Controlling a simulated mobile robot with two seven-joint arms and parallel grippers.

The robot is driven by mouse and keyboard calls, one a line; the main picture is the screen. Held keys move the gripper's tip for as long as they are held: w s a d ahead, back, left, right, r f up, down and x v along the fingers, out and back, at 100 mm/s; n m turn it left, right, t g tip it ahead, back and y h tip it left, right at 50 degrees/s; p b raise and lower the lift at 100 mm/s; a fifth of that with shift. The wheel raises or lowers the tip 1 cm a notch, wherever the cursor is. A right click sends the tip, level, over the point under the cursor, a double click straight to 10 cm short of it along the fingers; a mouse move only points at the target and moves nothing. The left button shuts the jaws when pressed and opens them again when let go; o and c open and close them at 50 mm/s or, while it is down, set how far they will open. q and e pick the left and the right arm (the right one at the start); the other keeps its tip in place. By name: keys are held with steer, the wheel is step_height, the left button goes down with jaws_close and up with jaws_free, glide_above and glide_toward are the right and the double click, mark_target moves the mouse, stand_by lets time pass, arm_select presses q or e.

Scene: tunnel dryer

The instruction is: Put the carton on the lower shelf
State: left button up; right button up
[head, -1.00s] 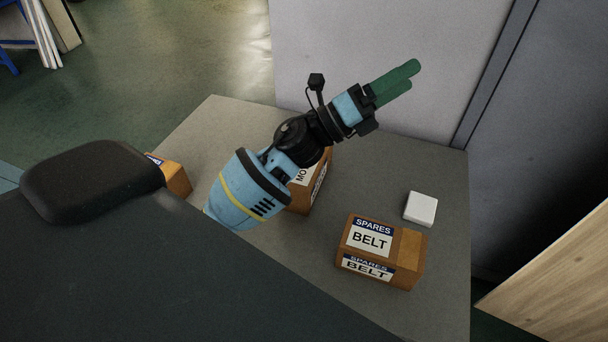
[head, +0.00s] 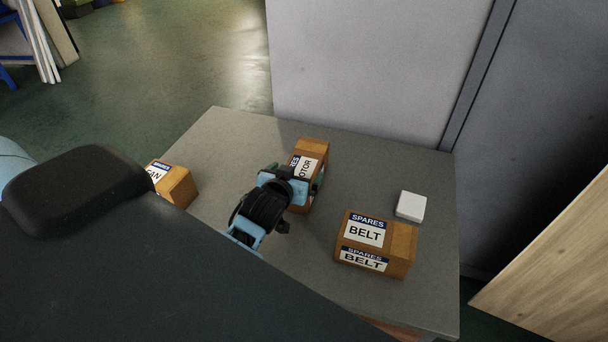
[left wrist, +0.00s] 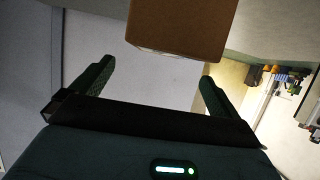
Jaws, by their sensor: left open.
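Three brown cartons stand on a grey tabletop (head: 225,140). The one labelled MOTOR (head: 315,147) is at the back middle, partly hidden by my left gripper (head: 293,180). The BELT carton (head: 402,245) is at the front right. Another carton (head: 180,186), its label partly cut off, is at the left behind my dark body. My left gripper is open at the near side of the MOTOR carton. In the left wrist view a brown carton (left wrist: 178,28) shows ahead, between and beyond the open fingers (left wrist: 155,75). I cannot tell contact. I cannot make out a lower shelf. My right gripper is out of view.
A small white box (head: 410,206) lies behind the BELT carton. A light grey panel (head: 375,65) stands behind the table. A wooden board (head: 550,260) is at the right. The tabletop between the left carton and the MOTOR carton is mostly clear.

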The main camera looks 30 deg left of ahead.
mark_target(303, 163)
arm_select(q)
steer(key=shift+x, duration=3.65)
steer(key=shift+w+a, duration=0.2)
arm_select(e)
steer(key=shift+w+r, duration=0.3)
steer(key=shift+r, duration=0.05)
arm_select(q)
steer(key=shift+f, duration=0.1)
steer(key=c, duration=1.8)
steer(key=shift+r, duration=0.3)
steer(key=shift+c, duration=1)
steer(key=shift+w+r, duration=0.1)
steer(key=shift+r, duration=0.05)
